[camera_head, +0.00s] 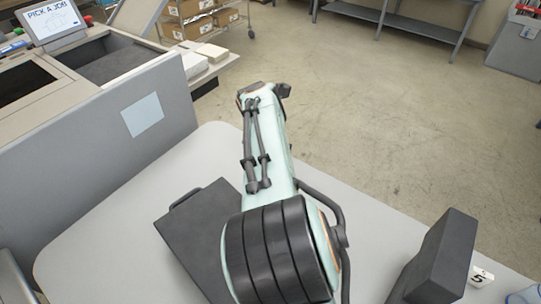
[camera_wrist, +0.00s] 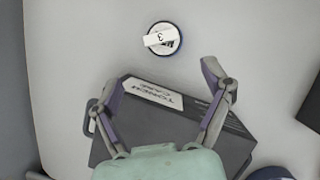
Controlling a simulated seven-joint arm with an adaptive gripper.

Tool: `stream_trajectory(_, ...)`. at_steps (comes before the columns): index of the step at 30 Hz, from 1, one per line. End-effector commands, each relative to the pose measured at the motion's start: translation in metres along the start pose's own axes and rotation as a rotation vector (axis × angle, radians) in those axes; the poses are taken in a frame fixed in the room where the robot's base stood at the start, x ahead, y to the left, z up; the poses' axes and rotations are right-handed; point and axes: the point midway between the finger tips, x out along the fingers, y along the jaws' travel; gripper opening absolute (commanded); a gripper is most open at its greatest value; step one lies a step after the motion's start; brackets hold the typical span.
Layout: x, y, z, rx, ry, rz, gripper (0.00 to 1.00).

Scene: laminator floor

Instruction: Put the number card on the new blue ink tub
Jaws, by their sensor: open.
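In the wrist view, a small round tub (camera_wrist: 177,30) with a dark blue rim stands on the pale table. A white card (camera_wrist: 159,38) marked 3 lies across its top. My gripper (camera_wrist: 164,74) is open and empty, its fingers over a dark grey case and short of the tub in the picture. In the head view, a small white card (camera_head: 481,277) marked 5 shows at the lower right beside a dark block. A bluish object (camera_head: 526,295) is cut off near it; I cannot tell what it is. My arm hides the gripper there.
The dark grey case (camera_head: 187,225) with a handle lies on the table (camera_head: 110,235); its white label shows in the wrist view (camera_wrist: 152,93). A dark upright block (camera_head: 446,255) stands at right. A grey partition (camera_head: 85,150) borders the left; a machine with a screen (camera_head: 55,20) is behind.

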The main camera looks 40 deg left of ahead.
Motion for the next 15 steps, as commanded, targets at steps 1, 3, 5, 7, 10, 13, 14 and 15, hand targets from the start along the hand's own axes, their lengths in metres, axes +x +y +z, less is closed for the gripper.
stream_trajectory(1, -0.005, 0.000, 0.000, 0.000, -0.001, 0.001, 0.79)
stream_trajectory(3, -0.009, 0.000, 0.000, 0.001, 0.000, 0.000, 0.79)
stream_trajectory(5, -0.010, -0.001, 0.000, 0.001, 0.000, 0.000, 0.79)
stream_trajectory(7, -0.011, -0.001, 0.000, 0.001, 0.000, -0.001, 0.79)
stream_trajectory(10, -0.011, -0.001, 0.000, 0.004, 0.001, -0.001, 0.79)
stream_trajectory(13, -0.015, -0.018, 0.000, 0.101, 0.018, -0.003, 0.79)
stream_trajectory(14, -0.018, -0.030, -0.001, 0.171, 0.029, -0.005, 0.79)
stream_trajectory(15, -0.023, -0.050, -0.003, 0.298, 0.050, -0.008, 0.79)
